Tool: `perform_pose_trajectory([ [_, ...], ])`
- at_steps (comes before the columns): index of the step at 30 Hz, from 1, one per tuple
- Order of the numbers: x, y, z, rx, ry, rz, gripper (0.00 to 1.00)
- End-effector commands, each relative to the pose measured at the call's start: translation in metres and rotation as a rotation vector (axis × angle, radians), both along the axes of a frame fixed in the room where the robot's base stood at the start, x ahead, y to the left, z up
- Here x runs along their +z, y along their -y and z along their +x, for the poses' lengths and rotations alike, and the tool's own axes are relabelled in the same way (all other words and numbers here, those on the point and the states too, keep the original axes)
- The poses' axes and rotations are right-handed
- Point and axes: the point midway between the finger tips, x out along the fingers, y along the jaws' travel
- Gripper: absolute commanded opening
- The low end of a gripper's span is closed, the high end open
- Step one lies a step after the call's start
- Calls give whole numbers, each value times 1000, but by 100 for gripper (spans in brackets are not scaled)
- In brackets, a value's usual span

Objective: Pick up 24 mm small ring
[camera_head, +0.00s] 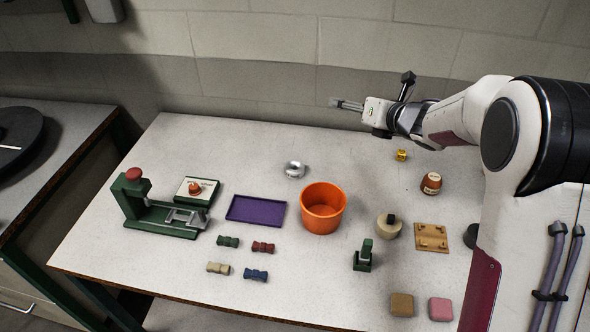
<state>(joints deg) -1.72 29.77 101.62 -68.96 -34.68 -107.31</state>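I cannot make out for certain which object is the 24 mm small ring. A small gold piece (401,155), which may be ring-shaped, sits at the back right of the table, too small to read. A shiny silver piece (295,170) lies behind the orange bucket. My gripper (334,103) appears above the back edge of the table, pointing left and apart from all the objects. Nothing shows between its fingers, but I cannot tell how far apart they are.
The table (180,270) also holds a green press (165,220), a purple tray (256,210), an orange bucket (322,225), a brown jar (431,183), a wooden board (431,237) and several small coloured blocks. The back left of the table is clear. A wall stands behind.

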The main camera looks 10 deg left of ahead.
Motion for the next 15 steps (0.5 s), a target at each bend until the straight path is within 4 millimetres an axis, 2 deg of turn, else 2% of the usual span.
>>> perform_pose_trajectory([
  [1,-13,-8,1,55,18,-27,59],
  [8,-60,-45,-6,316,127,-135,59],
  [15,-106,-74,-26,563,241,-203,59],
])
